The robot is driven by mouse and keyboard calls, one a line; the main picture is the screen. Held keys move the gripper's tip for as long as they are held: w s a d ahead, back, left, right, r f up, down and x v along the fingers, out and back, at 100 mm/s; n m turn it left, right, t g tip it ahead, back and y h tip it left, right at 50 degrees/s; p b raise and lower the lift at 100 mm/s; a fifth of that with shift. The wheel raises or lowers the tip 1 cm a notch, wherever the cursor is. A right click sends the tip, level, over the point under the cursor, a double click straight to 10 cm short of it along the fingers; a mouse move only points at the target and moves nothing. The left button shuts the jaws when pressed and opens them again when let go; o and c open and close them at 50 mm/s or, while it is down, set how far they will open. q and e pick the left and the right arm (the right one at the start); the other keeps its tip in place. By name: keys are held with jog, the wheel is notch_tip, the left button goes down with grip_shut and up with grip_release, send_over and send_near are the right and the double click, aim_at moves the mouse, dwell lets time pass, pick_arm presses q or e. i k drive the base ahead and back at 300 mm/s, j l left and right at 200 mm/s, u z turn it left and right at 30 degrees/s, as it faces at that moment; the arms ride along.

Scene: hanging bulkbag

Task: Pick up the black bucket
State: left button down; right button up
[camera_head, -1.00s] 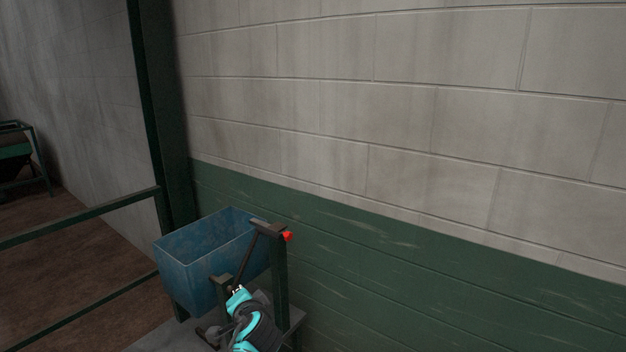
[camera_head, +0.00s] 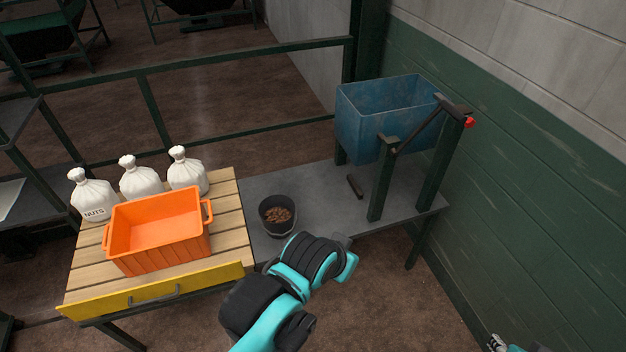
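The black bucket (camera_head: 265,222) stands upright on the grey metal bench top, just right of the wooden slatted table. It holds brown pieces that look like nuts, and its thin handle hangs down at the front. My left arm reaches up from the bottom middle, its teal and black links just in front of and below the bucket in the picture. No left fingertips show. At the bottom right edge a small part of my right gripper (camera_head: 496,343) shows, well away from the bucket. Most of it is cut off.
An orange crate (camera_head: 158,253) and several white sacks (camera_head: 139,178) stand on the wooden table (camera_head: 231,222). A blue hopper (camera_head: 361,126) on dark green posts rises right of the bucket. A short dark bar (camera_head: 355,186) lies on the grey bench (camera_head: 322,192). Green rails run behind.

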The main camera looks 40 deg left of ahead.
aim_at(276, 213)
jog(key=u, duration=1.55)
